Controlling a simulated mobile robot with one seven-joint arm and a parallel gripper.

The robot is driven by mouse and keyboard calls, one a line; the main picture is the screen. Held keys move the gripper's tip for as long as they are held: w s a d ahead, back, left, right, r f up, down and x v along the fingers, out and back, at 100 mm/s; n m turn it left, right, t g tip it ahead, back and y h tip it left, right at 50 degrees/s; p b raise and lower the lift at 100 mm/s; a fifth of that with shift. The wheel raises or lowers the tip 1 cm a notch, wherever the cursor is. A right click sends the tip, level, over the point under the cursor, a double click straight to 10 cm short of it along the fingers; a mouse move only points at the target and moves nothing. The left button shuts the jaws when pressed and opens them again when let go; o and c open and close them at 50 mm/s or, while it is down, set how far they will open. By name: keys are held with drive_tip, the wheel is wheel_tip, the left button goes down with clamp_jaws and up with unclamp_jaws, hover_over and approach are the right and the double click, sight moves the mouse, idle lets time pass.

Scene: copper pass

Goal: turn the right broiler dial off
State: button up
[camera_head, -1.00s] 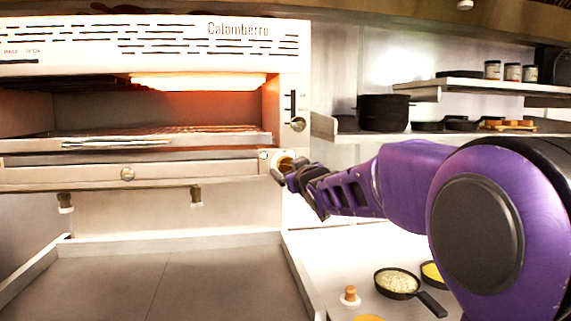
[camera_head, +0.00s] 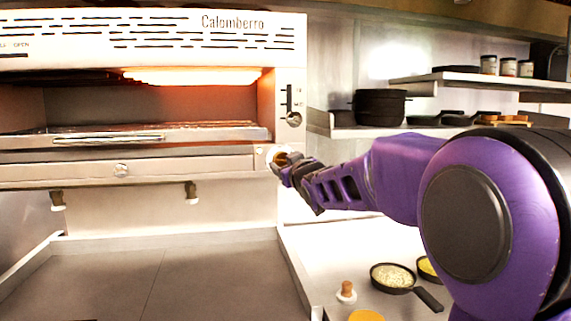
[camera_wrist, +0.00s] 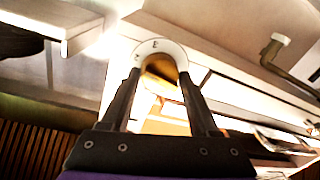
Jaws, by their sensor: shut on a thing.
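The broiler (camera_head: 221,42) glows orange inside its upper right part. The right broiler dial (camera_head: 271,153), at the lower right of its front, has a pale round plate and is partly hidden by my gripper (camera_head: 285,164). In the wrist view the dial's white marked ring (camera_wrist: 154,46) and brass-coloured knob (camera_wrist: 159,66) show at the fingertips. My gripper (camera_wrist: 160,76) is shut on the knob, one finger on each side. The dial's exact angle cannot be read.
A round metal knob (camera_head: 293,119) and slider sit above the dial. Another round fitting (camera_head: 121,170) is on the broiler's front rail. Black pots (camera_head: 379,107) stand on the right shelf. Small pans (camera_head: 393,278) and a wooden-topped item (camera_head: 346,291) rest on the counter below my arm.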

drive_tip(key=shift+n, duration=0.4)
drive_tip(key=n+b, duration=0.4)
drive_tip(key=n, duration=0.1)
drive_tip(key=n+b, duration=0.1)
drive_tip(key=n, duration=0.2)
drive_tip(key=shift+r+n+g+h, duration=0.15)
drive_tip(key=shift+n+g+h, duration=0.15)
drive_tip(key=n, duration=0.5)
drive_tip(key=shift+s+a+r+h, duration=0.1)
drive_tip(key=shift+a+h, duration=0.1)
drive_tip(key=shift+h, duration=0.2)
drive_tip(key=n, duration=0.4)
drive_tip(key=shift+r+h, duration=0.1)
drive_tip(key=shift+h, duration=0.2)
drive_tip(key=shift+n, duration=0.3)
drive_tip(key=o, duration=1.1)
drive_tip(key=shift+o, duration=1.2)
drive_tip(key=shift+f, duration=0.2)
